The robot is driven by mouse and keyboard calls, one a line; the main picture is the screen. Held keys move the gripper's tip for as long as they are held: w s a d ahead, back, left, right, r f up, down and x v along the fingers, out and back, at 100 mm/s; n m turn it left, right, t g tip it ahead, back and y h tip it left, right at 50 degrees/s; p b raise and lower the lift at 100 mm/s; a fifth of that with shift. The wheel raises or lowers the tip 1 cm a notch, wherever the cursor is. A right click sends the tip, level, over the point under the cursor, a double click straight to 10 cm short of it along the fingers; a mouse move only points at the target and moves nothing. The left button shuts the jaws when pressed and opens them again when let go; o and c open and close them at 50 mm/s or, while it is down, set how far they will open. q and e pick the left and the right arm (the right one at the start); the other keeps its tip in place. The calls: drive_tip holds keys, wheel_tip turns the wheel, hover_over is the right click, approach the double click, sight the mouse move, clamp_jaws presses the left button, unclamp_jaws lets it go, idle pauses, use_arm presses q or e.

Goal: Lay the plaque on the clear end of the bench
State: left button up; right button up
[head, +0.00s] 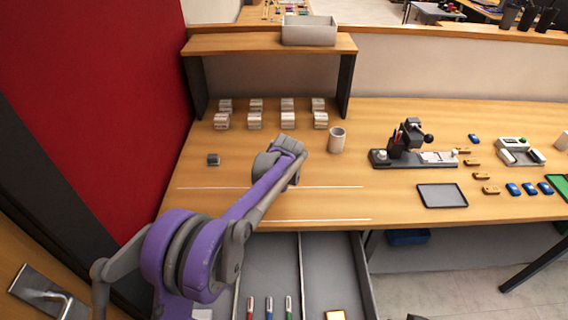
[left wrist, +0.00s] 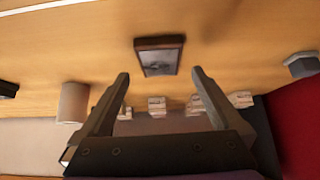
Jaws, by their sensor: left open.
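The plaque (left wrist: 160,57), a small dark-framed rectangle with a grey face, shows in the left wrist view over the wooden bench top. It is just beyond my open fingertips and lies between their lines, with nothing gripped. In the head view my left arm hides it. I cannot tell whether it lies fully flat. My left gripper (head: 289,148) is over the left part of the bench (head: 330,203), beside the white cup (head: 337,140); its open fingers (left wrist: 160,75) also show in the wrist view. My right gripper is not in view.
Several pale stacked blocks (head: 254,120) stand under the shelf (head: 265,43). A small dark block (head: 213,159) is at left. The marker machine (head: 408,145), grey tray (head: 441,195) and small blue pieces (head: 513,189) are rightward. An open drawer (head: 317,265) sits below. Two white lines cross bare bench.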

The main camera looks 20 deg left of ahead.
use_arm(q)
drive_tip(key=v, duration=0.9)
drive_tip(key=s+a+m+g+h, duration=0.1)
drive_tip(key=s+m, duration=0.1)
drive_tip(key=s, duration=1.7)
drive_tip(key=s+f, duration=0.3)
drive_tip(key=s, duration=0.6)
drive_tip(key=s+d+f+m+h, duration=0.1)
drive_tip(key=s+f, duration=0.2)
drive_tip(key=s, duration=0.6)
drive_tip(key=shift+s+f+m+g, duration=0.3)
drive_tip(key=shift+s+f+g, duration=0.05)
drive_tip(key=shift+s+g, duration=0.05)
